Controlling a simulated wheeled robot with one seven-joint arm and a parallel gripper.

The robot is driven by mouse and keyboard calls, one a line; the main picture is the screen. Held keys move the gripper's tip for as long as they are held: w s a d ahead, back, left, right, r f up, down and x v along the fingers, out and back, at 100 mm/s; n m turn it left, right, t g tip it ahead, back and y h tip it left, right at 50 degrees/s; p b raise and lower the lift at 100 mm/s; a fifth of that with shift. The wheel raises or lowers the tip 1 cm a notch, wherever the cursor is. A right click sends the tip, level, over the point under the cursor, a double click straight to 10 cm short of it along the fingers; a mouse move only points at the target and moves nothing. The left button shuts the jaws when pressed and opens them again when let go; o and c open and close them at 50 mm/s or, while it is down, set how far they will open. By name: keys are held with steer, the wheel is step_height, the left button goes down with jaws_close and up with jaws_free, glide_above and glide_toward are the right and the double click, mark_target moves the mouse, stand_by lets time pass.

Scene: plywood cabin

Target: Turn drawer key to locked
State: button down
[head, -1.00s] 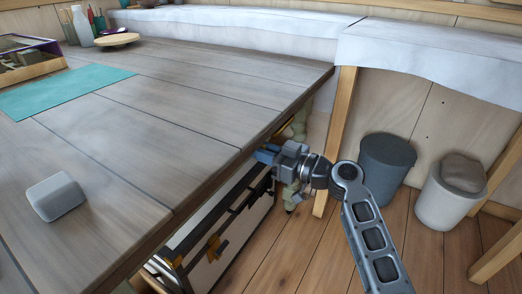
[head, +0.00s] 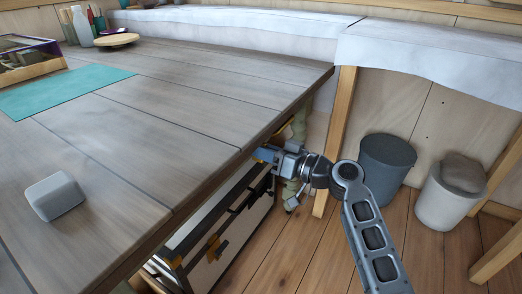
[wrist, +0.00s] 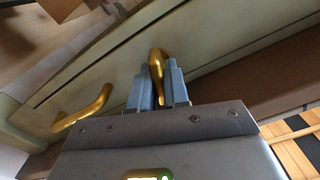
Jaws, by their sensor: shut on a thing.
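A brass key (wrist: 157,66) shows in the wrist view, standing out from the pale drawer front (wrist: 115,60). My gripper (wrist: 158,88) is shut on the key, with one blue-grey finger on each side of it. In the head view my gripper (head: 266,154) is at the drawer front under the table's right edge, and the key is hidden there by the fingers and tabletop. A curved brass handle (wrist: 84,110) is on the drawer front, left of the key in the wrist view.
The wooden table (head: 150,100) overhangs the drawer and bears a grey block (head: 55,196) and a teal mat (head: 62,92). A dark bin (head: 386,170) and a white bin (head: 448,195) stand on the floor at right. A wooden post (head: 338,140) rises behind my gripper.

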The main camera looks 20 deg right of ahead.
steer(key=m, duration=0.3)
steer(key=shift+m+p, duration=0.3)
steer(key=shift+p, duration=0.05)
steer(key=m+p, duration=0.1)
steer(key=m, duration=0.2)
steer(key=shift+d+m, duration=0.1)
steer(key=shift+m, duration=0.3)
steer(key=m+p, duration=0.2)
steer(key=m, duration=0.1)
steer(key=shift+w+f, duration=0.1)
steer(key=shift+f+m+p, duration=0.15)
steer(key=shift+m+p, duration=0.6)
steer(key=shift+m, duration=0.85)
steer(key=c, duration=1.2)
jaws_free()
